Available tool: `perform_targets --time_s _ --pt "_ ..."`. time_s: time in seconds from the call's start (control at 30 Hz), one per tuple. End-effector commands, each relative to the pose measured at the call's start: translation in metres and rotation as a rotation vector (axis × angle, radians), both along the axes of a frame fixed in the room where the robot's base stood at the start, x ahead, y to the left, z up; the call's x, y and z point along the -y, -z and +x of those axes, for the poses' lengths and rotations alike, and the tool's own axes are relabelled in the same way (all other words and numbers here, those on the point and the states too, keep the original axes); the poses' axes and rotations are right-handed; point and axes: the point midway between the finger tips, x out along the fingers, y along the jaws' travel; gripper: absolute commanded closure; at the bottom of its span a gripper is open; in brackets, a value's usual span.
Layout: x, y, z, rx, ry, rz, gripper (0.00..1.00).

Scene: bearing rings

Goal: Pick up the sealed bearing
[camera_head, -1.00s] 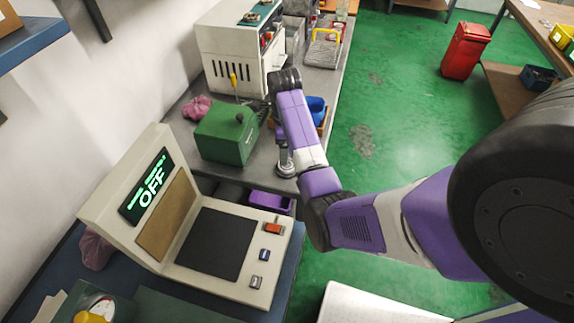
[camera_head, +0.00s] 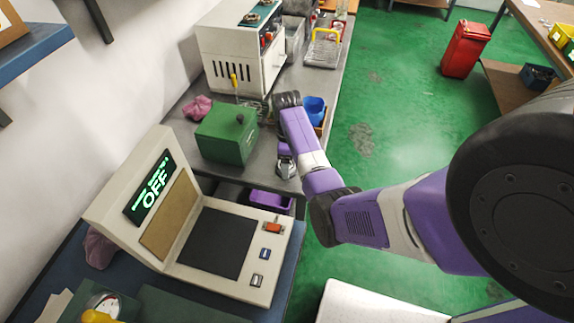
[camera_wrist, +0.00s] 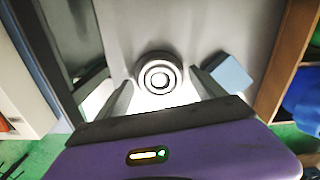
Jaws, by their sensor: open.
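The bearing (camera_wrist: 158,75) is a round ring with a dark outer edge, a bright face and a small centre, lying on the grey bench in the wrist view. My gripper (camera_wrist: 161,80) is open, with one finger on each side of the bearing and a gap visible on both sides. I cannot tell how high the fingertips are above the bench. In the head view my gripper (camera_head: 286,169) is low over the bench's near edge, and the bearing is not clearly visible there.
A light blue block (camera_wrist: 232,74) lies just right of the right finger. A wooden-sided tray (camera_wrist: 284,70) with blue contents is farther right. In the head view a green box (camera_head: 226,134) stands left of my arm, and a beige console (camera_head: 233,242) with an OFF display is nearer.

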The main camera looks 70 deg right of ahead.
Motion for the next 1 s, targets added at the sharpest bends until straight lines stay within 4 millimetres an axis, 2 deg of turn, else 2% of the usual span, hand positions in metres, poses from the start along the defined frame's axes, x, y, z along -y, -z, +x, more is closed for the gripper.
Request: perform_targets --time_s 0.07,0.1,0.4,0.77,1.0 --pt "0.000 0.000 0.000 0.000 0.000 0.000 0.21" --pt "0.000 0.000 0.000 0.000 0.000 0.000 0.25" --pt "0.000 0.000 0.000 0.000 -0.001 0.000 0.84" --pt "0.001 -0.004 0.000 0.001 -0.001 -0.001 0.85" --pt "0.005 -0.018 -0.002 0.001 -0.002 -0.001 0.85"
